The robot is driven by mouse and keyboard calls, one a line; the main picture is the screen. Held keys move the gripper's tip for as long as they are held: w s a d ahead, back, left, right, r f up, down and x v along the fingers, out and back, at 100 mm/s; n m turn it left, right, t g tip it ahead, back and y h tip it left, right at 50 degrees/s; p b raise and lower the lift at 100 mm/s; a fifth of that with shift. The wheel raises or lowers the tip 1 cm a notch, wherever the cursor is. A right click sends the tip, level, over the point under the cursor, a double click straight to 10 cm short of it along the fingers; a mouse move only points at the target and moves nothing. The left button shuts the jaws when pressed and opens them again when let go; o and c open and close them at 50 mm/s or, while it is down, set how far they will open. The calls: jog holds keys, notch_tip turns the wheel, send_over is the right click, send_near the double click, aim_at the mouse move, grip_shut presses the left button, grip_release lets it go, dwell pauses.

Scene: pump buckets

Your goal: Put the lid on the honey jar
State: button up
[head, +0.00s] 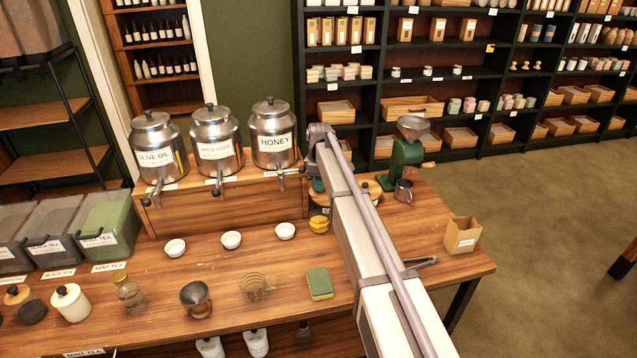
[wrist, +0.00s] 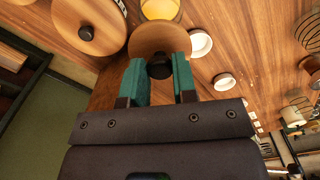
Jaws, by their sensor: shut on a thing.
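My gripper (wrist: 160,80) has teal fingers, shut on the black knob of a round wooden lid (wrist: 160,38). In the head view the gripper (head: 317,185) is partly hidden by my arm, with the lid (head: 319,200) below it. The honey jar (head: 319,224), small and yellow, stands on the table just in front of the lid. In the wrist view the jar (wrist: 160,8) shows at the top edge, partly covered by the lid. The lid appears apart from the jar, above the table and off to one side of it.
White bowls (head: 231,240) stand in a row to the left. The honey dispenser (head: 272,138) stands on a wooden riser (head: 215,200) behind. A green grinder (head: 406,158) is to the right. Another wooden lid (wrist: 88,25) is close by in the wrist view. A sponge (head: 319,284) lies in front.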

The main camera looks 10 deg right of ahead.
aim_at(319, 196)
jog(key=shift+f+b, duration=2.7)
jog(key=shift+f, duration=0.15)
jog(key=shift+f+b, duration=0.4)
jog(key=o, duration=0.7)
jog(key=shift+o, duration=0.5)
jog(key=o, duration=0.4)
jog(key=shift+r, duration=0.15)
